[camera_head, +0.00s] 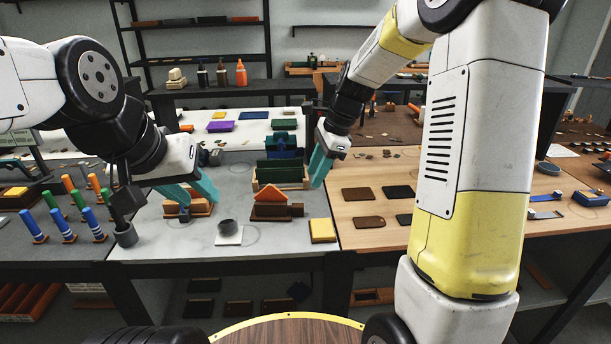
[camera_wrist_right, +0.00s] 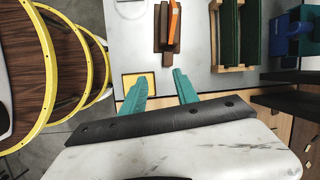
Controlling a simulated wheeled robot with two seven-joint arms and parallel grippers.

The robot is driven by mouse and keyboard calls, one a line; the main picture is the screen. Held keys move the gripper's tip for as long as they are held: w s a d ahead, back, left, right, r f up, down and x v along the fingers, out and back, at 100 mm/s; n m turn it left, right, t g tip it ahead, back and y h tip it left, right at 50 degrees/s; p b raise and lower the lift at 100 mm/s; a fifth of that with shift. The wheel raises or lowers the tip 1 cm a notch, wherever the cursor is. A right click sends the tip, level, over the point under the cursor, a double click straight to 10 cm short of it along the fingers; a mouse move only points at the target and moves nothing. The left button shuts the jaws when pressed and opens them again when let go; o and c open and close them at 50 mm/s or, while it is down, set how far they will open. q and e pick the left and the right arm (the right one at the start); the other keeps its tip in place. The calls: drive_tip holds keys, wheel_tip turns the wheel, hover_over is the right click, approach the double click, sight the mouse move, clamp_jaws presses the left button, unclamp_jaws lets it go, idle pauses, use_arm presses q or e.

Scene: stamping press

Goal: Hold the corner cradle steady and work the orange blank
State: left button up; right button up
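An orange blank (camera_head: 269,195) sits upright on a brown cradle (camera_head: 272,211) in the middle of the grey bench. Both also show at the top of the right wrist view, the orange blank (camera_wrist_right: 174,22) against the brown cradle (camera_wrist_right: 162,30). My left gripper (camera_head: 198,195) has its teal fingers spread, over a small brown block with blue and orange parts, left of the cradle and apart from it. My right gripper (camera_head: 321,167) hangs above the bench, right of the cradle. In the right wrist view its teal fingers (camera_wrist_right: 159,92) are apart with nothing between them.
A wooden rack with green plates (camera_head: 281,172) stands behind the cradle. A yellow block (camera_head: 322,230) lies front right, and a grey cup on a white pad (camera_head: 229,237) front left. Coloured handles (camera_head: 70,215) stand at the left. Dark plates lie on the wooden bench right.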

sight(300, 205)
drive_tip(key=shift+w+a+f+m+g, duration=0.15)
drive_tip(key=shift+w+a+f+m, duration=0.45)
drive_tip(key=shift+f, duration=1.5)
drive_tip(key=shift+w+a+f+m+g, duration=0.1)
drive_tip(key=shift+w+a+f+m, duration=0.45)
drive_tip(key=shift+f, duration=1.5)
drive_tip(key=shift+w+a+f+m+g, duration=0.15)
drive_tip(key=shift+w+a+f+m, duration=0.4)
drive_tip(key=shift+f, duration=1.55)
drive_tip(key=shift+a, duration=0.3)
drive_tip(key=c, duration=0.7)
clamp_jaws()
drive_tip(key=o, duration=0.8)
unclamp_jaws()
drive_tip(key=shift+o, duration=0.2)
drive_tip(key=shift+c, duration=0.2)
clamp_jaws()
